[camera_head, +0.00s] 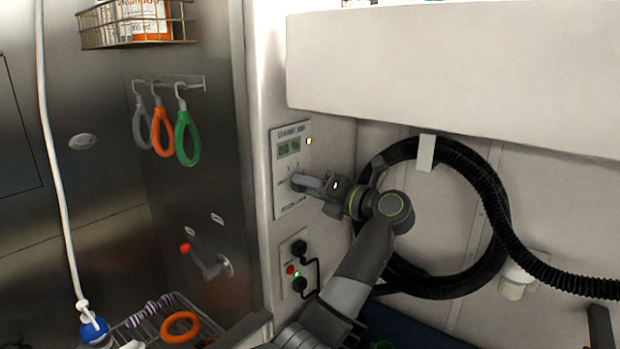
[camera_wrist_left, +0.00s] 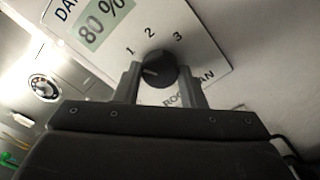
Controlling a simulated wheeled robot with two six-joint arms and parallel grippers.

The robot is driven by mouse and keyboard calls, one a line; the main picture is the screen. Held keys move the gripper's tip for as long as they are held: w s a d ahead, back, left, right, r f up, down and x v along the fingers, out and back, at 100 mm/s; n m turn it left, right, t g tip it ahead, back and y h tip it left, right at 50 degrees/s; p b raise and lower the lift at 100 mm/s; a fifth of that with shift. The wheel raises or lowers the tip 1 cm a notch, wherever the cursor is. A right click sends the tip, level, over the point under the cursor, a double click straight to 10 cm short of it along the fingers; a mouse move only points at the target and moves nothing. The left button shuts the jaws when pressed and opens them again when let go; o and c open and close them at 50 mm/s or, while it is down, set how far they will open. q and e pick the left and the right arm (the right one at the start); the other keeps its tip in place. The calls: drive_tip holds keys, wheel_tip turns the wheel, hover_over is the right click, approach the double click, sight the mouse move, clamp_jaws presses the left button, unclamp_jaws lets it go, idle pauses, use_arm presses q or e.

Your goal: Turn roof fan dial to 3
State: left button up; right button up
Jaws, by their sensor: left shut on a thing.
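The roof fan dial (camera_wrist_left: 158,70) is a round black knob on a white wall panel (camera_head: 291,206). Numbers 1, 2 and 3 are printed around it, and the panel's display (camera_wrist_left: 104,22) reads 80 %. My left gripper (camera_head: 304,182) reaches the panel from the right. In the left wrist view my left gripper (camera_wrist_left: 161,84) has a finger on each side of the dial and is shut on it. A pale mark on the dial faces left, below the 1. In the head view the gripper hides the dial. My right gripper is not in view.
A lower panel (camera_head: 298,255) with black plugs, a cable and a green light sits below. A black hose (camera_head: 480,170) hangs coiled at the right. Coloured loops (camera_head: 187,138) hang on the left wall, above a red-tipped lever (camera_head: 205,262).

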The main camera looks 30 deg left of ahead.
use_arm(q)
drive_tip(key=shift+m+p, duration=6.75)
drive_tip(key=shift+m, duration=3.45)
drive_tip(key=o, duration=1)
drive_tip(key=shift+d, duration=0.1)
drive_tip(key=d+b, duration=0.2)
drive_tip(key=d, duration=0.3)
drive_tip(key=s+d+b, duration=0.1)
drive_tip(key=d+b, duration=0.2)
drive_tip(key=d, duration=0.3)
drive_tip(key=d+b, duration=0.3)
drive_tip(key=d, duration=0.3)
drive_tip(key=shift+s+d, duration=0.15)
